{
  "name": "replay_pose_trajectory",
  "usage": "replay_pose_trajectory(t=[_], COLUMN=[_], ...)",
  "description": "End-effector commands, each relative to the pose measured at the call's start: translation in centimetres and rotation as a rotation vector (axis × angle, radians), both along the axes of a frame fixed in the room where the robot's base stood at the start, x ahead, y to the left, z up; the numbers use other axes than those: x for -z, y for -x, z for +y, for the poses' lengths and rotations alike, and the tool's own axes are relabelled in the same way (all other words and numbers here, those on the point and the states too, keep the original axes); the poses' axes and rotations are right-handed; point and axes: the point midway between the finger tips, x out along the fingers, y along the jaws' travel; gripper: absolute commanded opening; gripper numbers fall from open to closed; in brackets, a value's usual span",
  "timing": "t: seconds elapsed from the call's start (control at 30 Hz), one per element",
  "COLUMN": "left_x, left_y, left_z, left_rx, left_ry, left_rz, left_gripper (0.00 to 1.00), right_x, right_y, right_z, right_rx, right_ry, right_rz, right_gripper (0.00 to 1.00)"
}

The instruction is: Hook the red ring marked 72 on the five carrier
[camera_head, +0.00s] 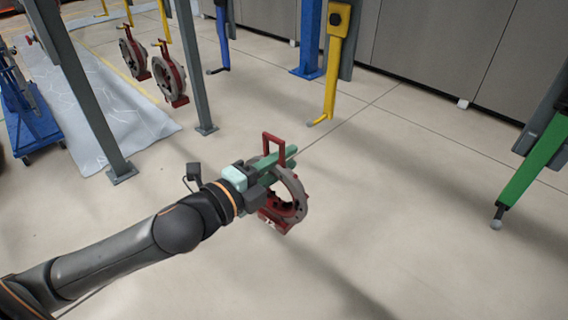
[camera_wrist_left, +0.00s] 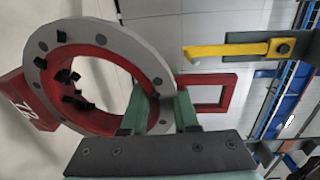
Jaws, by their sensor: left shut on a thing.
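My left gripper (camera_head: 280,158) is shut on the red ring (camera_head: 291,199), which has a grey face, a red square handle and a red tab at its lower end. The ring hangs in the air below the green fingers. In the left wrist view the ring (camera_wrist_left: 119,46) fills the left side, and its red tab (camera_wrist_left: 24,102) bears white digits that look like 72. The handle (camera_wrist_left: 232,91) stands to the right of the fingers (camera_wrist_left: 162,108). Carriers with hooks hang beyond: yellow (camera_head: 332,84), blue (camera_head: 223,40) and green (camera_head: 528,172). I cannot read their numbers. My right gripper is out of view.
Two similar rings (camera_head: 171,79) (camera_head: 134,55) hang on yellow hooks at the back left. Grey posts (camera_head: 92,100) stand at the left, with a blue cart (camera_head: 33,128) beyond. Grey cabinets (camera_head: 427,45) line the back. The floor around the held ring is clear.

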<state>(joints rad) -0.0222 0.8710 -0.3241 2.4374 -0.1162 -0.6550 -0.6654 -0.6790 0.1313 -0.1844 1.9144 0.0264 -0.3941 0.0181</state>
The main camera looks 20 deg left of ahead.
Motion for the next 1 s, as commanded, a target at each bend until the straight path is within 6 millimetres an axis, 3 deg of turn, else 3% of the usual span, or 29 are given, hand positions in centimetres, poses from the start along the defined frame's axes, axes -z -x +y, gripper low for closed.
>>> replay_pose_trajectory(t=[0.27,1.0], left_x=[-1.3,-1.2], left_y=[-0.2,-3.2], left_z=[0.0,-1.1], left_rx=[0.086,0.091], left_ry=[-0.006,-0.001], left_rz=[0.015,0.019], left_gripper=[0.0,0.0], right_x=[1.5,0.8], right_y=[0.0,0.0], right_z=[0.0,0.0], right_rx=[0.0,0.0], right_ry=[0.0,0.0], right_rz=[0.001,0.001], right_gripper=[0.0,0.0])
